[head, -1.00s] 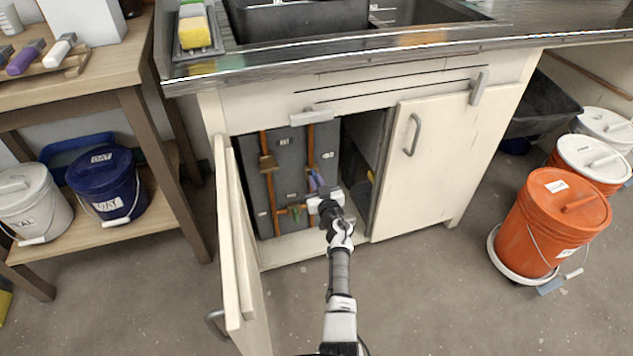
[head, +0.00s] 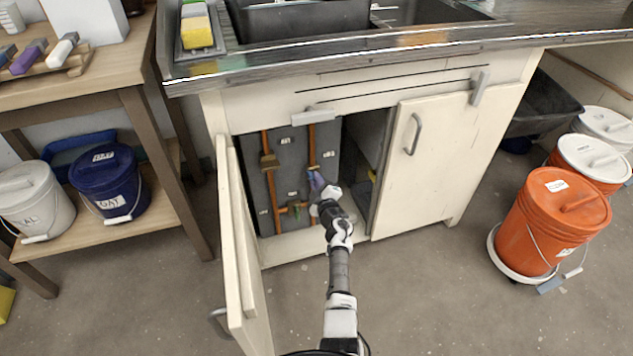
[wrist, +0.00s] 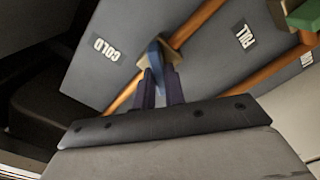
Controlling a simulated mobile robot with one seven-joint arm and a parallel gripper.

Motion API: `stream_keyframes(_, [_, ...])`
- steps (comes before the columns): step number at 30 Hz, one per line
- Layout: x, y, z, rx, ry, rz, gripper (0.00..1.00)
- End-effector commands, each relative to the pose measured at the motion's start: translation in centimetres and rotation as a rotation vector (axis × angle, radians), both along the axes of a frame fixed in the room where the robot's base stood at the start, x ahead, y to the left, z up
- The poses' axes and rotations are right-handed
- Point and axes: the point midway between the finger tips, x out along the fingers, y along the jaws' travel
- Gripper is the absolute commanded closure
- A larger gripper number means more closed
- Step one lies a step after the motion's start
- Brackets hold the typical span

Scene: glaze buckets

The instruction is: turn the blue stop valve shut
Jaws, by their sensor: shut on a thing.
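The blue stop valve's lever (wrist: 154,54) shows in the wrist view, in front of a brass valve body on a copper pipe (wrist: 200,22). The lever stands at a slant to the pipe, neither along it nor squarely across it. My gripper (wrist: 162,84) is shut on the lever, its two dark fingers on either side of it. In the head view my gripper (head: 317,183) reaches into the open cabinet at the right-hand pipe and largely hides the valve. A "COLD" label (wrist: 105,48) is on the grey panel beside the valve.
A green handle (wrist: 304,16) sits on another pipe, near a "FILL" label (wrist: 243,34). The open cabinet door (head: 239,250) stands left of my arm; the closed door (head: 440,165) is to the right. An orange bucket (head: 552,225) stands on the floor at the right.

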Motion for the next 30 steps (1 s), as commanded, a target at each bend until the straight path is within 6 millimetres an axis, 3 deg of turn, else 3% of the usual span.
stream_keyframes(15, [0.0, 0.15, -0.22, -0.419, -0.138, 0.001, 1.0])
stream_keyframes(30, [0.0, 0.14, -0.27, -0.584, -0.191, 0.0, 1.0])
